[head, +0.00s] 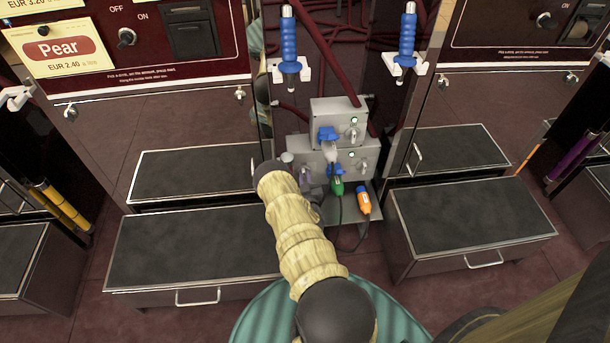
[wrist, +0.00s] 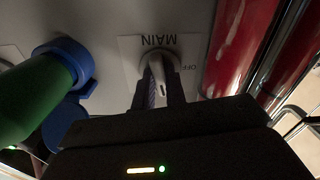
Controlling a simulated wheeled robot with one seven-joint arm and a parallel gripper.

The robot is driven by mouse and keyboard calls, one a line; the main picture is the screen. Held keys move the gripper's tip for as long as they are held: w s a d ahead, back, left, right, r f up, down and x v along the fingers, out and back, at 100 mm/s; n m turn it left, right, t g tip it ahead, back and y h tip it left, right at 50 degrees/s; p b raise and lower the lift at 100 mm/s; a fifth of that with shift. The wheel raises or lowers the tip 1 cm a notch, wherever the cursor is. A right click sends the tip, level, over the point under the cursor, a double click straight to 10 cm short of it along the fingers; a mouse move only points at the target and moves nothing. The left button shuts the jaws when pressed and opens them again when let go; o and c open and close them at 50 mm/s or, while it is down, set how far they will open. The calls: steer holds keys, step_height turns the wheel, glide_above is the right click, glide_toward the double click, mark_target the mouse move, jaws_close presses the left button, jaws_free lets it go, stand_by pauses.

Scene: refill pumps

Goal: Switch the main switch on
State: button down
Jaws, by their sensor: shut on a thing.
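The main switch (wrist: 158,72) is a grey knob on a pale plate in the wrist view. The word MAIN shows upside down above it, and OFF shows to its right. My gripper (wrist: 157,92) is shut on the knob, a finger on either side. Which way the knob points is hard to tell. In the head view my arm reaches to the left side of the lower grey box (head: 329,157) and largely hides the main switch.
A green plug (head: 337,186) sits in a blue socket beside the switch, also in the wrist view (wrist: 32,98). An orange plug (head: 363,203) hangs to the right. An upper grey box (head: 330,112) carries a knob and green light. Dark-topped steps (head: 200,245) flank the boxes.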

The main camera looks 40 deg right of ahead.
steer(key=shift+m, duration=0.6)
steer(key=shift+f, duration=0.1)
steer(key=c, duration=1.4)
jaws_free()
steer(key=shift+c, duration=0.2)
steer(key=shift+s+p, duration=0.1)
steer(key=shift+p, duration=0.25)
